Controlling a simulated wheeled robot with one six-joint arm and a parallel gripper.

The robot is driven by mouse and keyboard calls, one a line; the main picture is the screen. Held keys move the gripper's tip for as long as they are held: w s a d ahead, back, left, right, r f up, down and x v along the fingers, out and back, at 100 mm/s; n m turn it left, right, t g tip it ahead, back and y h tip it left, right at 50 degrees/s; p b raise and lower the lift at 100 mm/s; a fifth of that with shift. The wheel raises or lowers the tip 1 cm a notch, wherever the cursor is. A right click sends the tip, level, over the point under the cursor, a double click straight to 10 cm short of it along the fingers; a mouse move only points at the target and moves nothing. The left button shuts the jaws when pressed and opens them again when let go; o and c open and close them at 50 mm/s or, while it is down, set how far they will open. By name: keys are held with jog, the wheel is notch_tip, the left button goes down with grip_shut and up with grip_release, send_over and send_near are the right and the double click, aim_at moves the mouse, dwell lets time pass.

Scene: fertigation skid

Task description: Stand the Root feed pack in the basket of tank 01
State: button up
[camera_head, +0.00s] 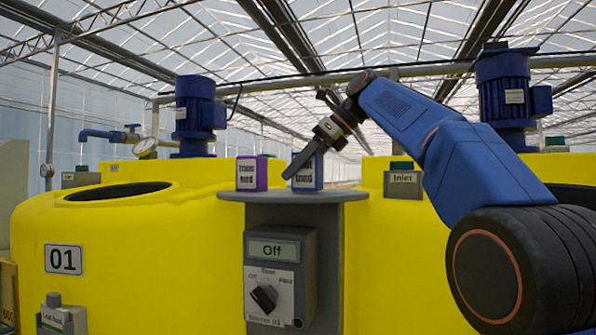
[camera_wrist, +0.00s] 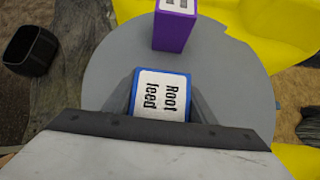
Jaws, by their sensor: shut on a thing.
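The Root feed pack (camera_wrist: 160,97) is a blue box with a white label, seen close in the wrist view. It stands upright on the round grey shelf (camera_wrist: 108,72), and its label is partly covered in the head view (camera_head: 313,172). My gripper (camera_head: 296,172) is shut on it from above, with a finger on each side. Tank 01 (camera_head: 110,215) is the yellow tank at the left with a "01" plate and a dark round opening (camera_head: 118,191) in its top. I cannot make out a basket in the opening.
A purple pack (camera_head: 251,173) stands on the shelf just left of the blue one. A grey control box (camera_head: 280,275) reading "Off" is below the shelf. Another yellow tank (camera_head: 385,240) is at the right.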

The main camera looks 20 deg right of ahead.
jog(key=shift+f, duration=0.2)
jog(key=o, duration=1.3)
